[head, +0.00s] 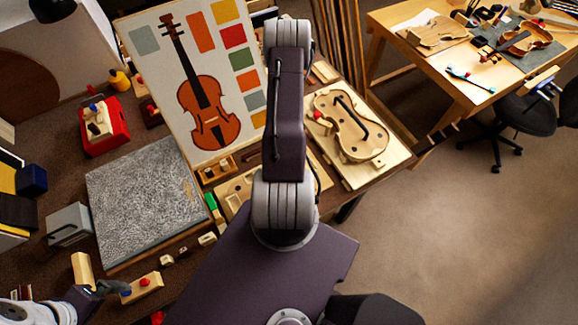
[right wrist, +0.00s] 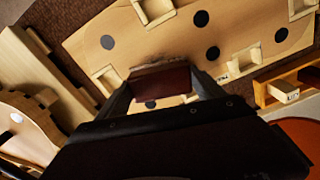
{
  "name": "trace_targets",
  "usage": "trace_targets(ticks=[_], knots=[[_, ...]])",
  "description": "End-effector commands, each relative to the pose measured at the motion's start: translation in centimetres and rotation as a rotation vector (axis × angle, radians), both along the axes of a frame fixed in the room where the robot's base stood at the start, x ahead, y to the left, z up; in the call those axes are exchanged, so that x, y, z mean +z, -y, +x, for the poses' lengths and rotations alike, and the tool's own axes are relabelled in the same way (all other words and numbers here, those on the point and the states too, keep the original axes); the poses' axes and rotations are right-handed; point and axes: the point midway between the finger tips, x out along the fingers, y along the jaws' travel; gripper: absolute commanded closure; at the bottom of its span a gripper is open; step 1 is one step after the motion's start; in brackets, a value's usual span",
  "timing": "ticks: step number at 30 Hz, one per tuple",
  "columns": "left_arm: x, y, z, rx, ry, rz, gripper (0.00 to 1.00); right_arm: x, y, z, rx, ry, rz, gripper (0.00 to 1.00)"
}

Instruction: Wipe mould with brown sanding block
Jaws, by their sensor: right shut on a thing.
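My right gripper (right wrist: 160,86) is shut on a brown sanding block (right wrist: 162,83) in the right wrist view. The pale wooden mould (right wrist: 175,40), a flat plate with dark round spots and small blocks in notches, lies under and beyond the block. The block overlaps the mould's near part; I cannot tell whether they touch. A greyish smudge shows beside the block's far edge. In the head view, part of the mould (head: 238,192) shows left of my right arm, which hides the block and right gripper. My left gripper (head: 105,291) is at the lower left; its jaw opening is unclear.
A grey speckled slab (head: 147,200) lies left of the mould. A violin poster (head: 148,40) stands behind. A violin-shaped frame (head: 350,130) on a pale board is at right. A wooden block with a red spot (head: 142,288) is near my left gripper. Open floor lies right.

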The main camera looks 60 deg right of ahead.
Motion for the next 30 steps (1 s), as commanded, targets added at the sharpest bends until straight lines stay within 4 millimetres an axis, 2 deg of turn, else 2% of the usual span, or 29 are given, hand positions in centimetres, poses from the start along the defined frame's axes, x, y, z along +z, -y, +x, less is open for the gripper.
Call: trace_targets(ticks=[15,26,30], knots=[[0.3,0.0,0.0,0.000,0.000,0.000,0.00,0.1,-2.0,-3.5,-0.001,-0.001,0.001,0.65],[0.1,0.0,0.0,0.000,0.000,0.000,0.00,-0.2,-2.5,-3.2,0.001,0.000,0.001,0.65],[0.3,0.0,0.0,0.000,0.000,0.000,0.00,-0.1,-1.8,-2.0,0.005,0.001,-0.001,0.65]])
